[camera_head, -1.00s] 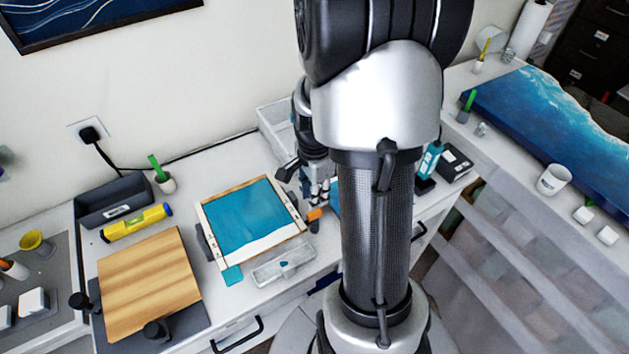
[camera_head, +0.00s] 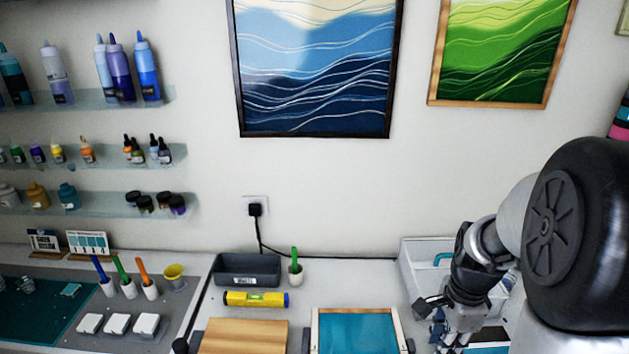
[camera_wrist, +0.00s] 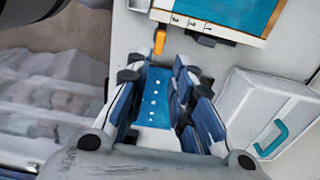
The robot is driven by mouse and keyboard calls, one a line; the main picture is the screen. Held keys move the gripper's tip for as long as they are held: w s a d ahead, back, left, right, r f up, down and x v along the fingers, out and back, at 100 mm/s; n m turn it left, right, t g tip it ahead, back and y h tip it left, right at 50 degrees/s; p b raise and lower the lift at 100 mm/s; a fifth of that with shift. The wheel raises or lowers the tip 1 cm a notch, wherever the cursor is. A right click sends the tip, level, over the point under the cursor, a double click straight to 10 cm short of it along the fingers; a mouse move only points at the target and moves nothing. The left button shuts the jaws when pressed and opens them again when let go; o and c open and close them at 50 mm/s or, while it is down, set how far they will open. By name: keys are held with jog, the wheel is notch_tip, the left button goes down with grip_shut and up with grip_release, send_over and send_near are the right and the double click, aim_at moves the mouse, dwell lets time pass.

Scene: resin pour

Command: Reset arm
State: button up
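My gripper (camera_wrist: 155,82) is open in the wrist view, with its two blue-padded fingers apart. A blue strip with white dots (camera_wrist: 153,98) shows between the fingers, with gaps on both sides; it looks to lie below them on the worktop. In the head view my arm comes in from the right edge, and my gripper (camera_head: 447,335) hangs low at the bottom right, its fingertips partly cut off by the frame edge. I see nothing held.
A wood-framed blue panel (camera_head: 357,313) and a wooden board (camera_head: 242,337) lie on the worktop. A yellow level (camera_head: 256,299), a grey bin (camera_head: 247,270) and a white box (camera_head: 415,262) stand behind. The wrist view shows a box with a teal handle (camera_wrist: 270,137) close right of the gripper.

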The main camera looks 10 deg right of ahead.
jog(key=s+a+r+n+t+b, duration=0.2)
jog(key=a+r+n+b, duration=0.1)
jog(key=a+r+n, duration=0.65)
jog(key=s+a+n+t+b, duration=0.1)
jog(key=s+a+n+t, duration=0.1)
jog(key=s+a+n, duration=0.5)
jog(key=a+n, duration=0.3)
jog(key=n, duration=0.1)
jog(key=shift+s+a+t+b, duration=0.3)
jog(key=shift+s+a+b, duration=0.1)
